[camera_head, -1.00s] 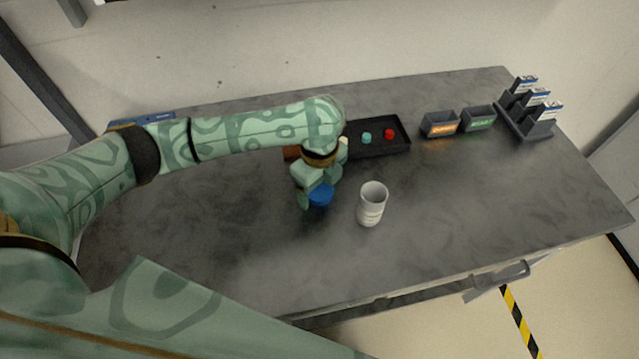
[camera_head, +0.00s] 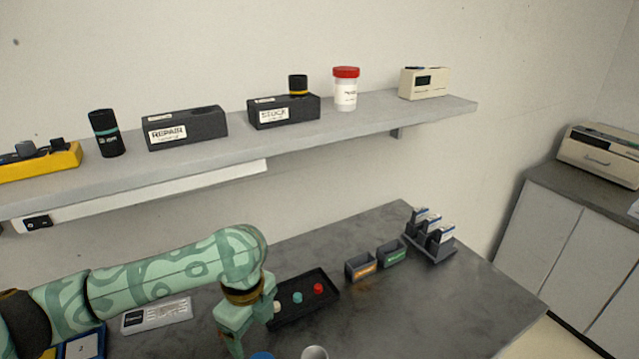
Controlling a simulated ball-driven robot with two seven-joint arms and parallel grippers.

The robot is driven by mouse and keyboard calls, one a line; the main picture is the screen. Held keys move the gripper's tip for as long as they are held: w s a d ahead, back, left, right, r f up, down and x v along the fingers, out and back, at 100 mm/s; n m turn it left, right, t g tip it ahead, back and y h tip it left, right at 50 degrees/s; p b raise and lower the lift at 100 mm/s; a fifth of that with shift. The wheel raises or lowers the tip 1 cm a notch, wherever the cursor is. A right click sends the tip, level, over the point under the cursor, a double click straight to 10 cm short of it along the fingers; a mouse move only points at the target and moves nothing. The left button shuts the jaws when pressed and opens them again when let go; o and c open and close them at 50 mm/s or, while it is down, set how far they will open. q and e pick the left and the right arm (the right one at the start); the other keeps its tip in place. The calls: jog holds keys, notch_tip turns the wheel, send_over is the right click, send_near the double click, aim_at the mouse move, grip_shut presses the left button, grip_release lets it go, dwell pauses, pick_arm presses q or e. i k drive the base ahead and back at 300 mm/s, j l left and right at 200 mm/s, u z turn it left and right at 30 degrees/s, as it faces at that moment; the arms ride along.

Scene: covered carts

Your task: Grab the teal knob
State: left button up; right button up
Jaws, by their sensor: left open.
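The teal knob (camera_head: 297,297) sits in a black tray (camera_head: 333,291) on the dark table. A red knob (camera_head: 318,288) is to its right in the tray, and a cream knob (camera_head: 277,307) is to its left, close to my gripper. My left gripper (camera_head: 248,333) is open and points down, left of the teal knob and nearer to me. A blue round thing (camera_head: 262,355) shows below the gripper, mostly cut off by the picture's edge. My right gripper is not in view.
A white cup (camera_head: 314,352) is at the bottom edge. Two small labelled bins (camera_head: 361,267) and a rack (camera_head: 430,249) stand at the table's right. A wall shelf (camera_head: 240,142) holds labelled blocks and jars. The table's right front is clear.

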aim_at(298, 298)
jog(key=k, duration=1.5)
